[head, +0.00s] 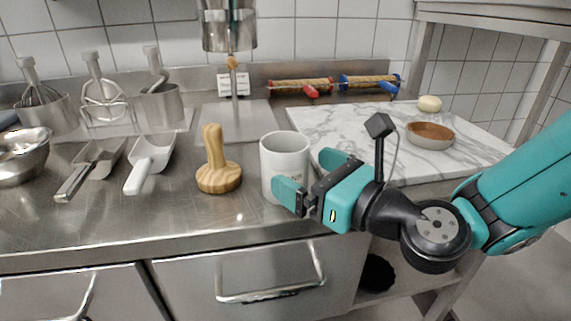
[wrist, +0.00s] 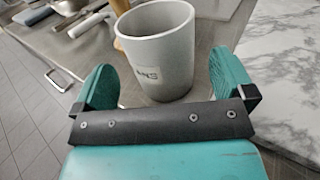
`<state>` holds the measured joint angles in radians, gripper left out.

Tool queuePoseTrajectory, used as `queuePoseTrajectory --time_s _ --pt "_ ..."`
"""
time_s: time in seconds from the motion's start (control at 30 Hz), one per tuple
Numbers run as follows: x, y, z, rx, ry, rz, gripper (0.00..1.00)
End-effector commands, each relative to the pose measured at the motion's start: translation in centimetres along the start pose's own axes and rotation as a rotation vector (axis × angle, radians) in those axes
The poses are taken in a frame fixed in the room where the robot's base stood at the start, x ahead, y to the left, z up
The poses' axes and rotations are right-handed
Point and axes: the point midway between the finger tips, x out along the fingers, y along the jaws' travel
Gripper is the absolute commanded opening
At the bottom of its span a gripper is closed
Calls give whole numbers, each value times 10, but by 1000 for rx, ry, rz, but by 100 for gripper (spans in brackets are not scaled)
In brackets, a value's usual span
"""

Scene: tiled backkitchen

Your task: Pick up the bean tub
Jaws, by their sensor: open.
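The bean tub (head: 285,155) is a white-grey cylinder standing upright near the front edge of the steel counter. In the wrist view my gripper (wrist: 164,88) has one finger toward each side of the tub, which lies ahead of the palm with gaps visible. The tub's lower right is partly hidden by my gripper in the head view.
A wooden tamper (head: 218,165) stands just left of the tub. Two scoops (head: 150,160) and a metal bowl (head: 20,158) lie farther left. A marble slab (head: 350,130) at right carries a brown-filled dish (head: 430,141). Rolling pins (head: 301,86) lie behind.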

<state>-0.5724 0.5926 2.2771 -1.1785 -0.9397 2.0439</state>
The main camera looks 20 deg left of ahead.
Motion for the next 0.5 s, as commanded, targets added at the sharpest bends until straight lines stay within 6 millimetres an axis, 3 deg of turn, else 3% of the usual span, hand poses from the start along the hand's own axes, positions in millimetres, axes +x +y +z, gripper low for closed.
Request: queuePoseTrajectory --time_s 0.23,0.5 --pt "38 1 4 -1 -1 4 100" --pt "46 0 2 0 -1 0 100"
